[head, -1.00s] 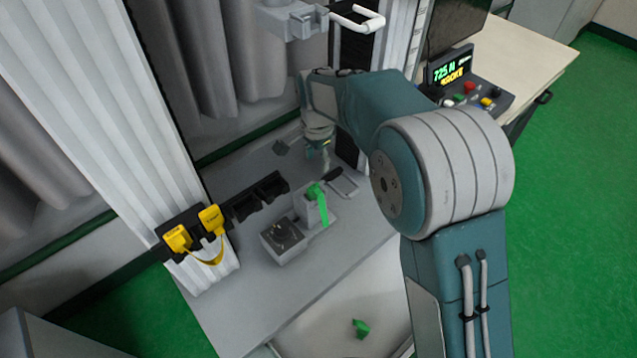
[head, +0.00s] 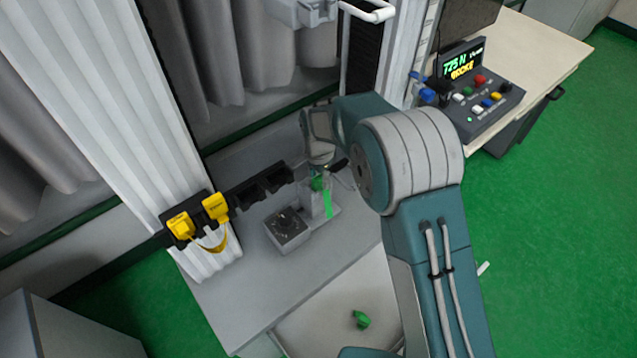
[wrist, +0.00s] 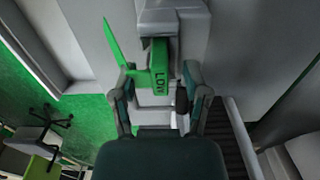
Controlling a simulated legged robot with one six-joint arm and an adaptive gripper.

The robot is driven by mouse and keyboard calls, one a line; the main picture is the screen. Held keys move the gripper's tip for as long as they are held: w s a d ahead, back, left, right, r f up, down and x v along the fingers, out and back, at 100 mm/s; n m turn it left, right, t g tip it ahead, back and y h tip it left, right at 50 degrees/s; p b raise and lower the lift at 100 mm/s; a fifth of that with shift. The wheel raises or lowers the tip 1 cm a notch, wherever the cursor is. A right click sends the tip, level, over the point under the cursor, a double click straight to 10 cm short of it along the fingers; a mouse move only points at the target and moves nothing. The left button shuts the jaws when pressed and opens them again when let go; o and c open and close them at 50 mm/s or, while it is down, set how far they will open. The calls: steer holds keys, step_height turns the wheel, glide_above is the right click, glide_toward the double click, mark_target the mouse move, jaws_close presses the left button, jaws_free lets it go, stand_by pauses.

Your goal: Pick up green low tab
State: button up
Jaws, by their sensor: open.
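The green low tab (wrist: 159,65), marked "LOW", is in the middle of the wrist view, at a grey block (wrist: 172,20). A thin green strip slants up to the left from it. My gripper (wrist: 160,76) is open, with one finger on each side of the tab; I cannot tell whether either finger touches it. In the head view the green strip (head: 328,203) hangs beside the grey holder, and my gripper (head: 320,180) is just above it, partly hiding the tab.
A grey box with a dial (head: 288,232) stands left of the holder. Yellow tabs (head: 215,207) hang on a black rack (head: 260,188). A loose green piece (head: 361,319) lies on a pale tray (head: 320,335) in front. A button panel (head: 483,100) is at right.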

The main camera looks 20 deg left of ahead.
steer(key=shift+a+f, duration=0.15)
steer(key=shift+f, duration=0.15)
jaws_close()
steer(key=shift+r, duration=0.15)
